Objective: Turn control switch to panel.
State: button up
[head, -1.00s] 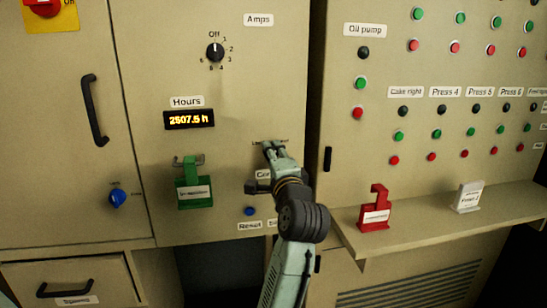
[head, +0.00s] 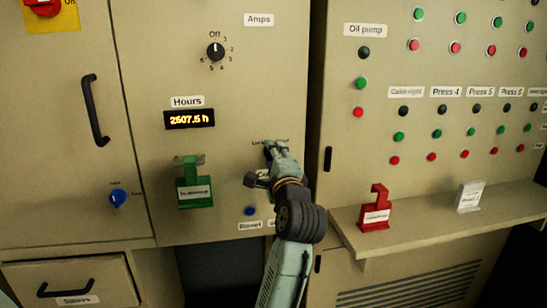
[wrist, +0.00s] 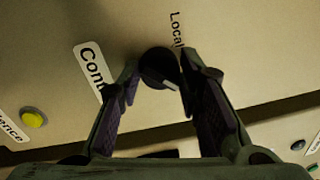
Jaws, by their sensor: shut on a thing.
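The control switch is a round black knob (wrist: 160,68) on the beige cabinet front, with a pale pointer mark on its face. In the wrist view it sits between the two fingertips of my gripper (wrist: 158,82), which is shut on it. A label reading "Local" (wrist: 175,30) stands beside the knob, and a white label starting "Cont" (wrist: 92,68) is partly covered by a finger. In the head view my gripper (head: 277,155) reaches the cabinet below the hours display and hides most of the switch and its labels.
A red tag holder (head: 375,212) and a white one (head: 468,197) stand on the ledge (head: 440,228) at right. The amps selector (head: 215,52) is above.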

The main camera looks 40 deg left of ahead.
jog(key=o, duration=1.1)
jog(key=shift+o, duration=0.2)
jog(key=v, duration=1.2)
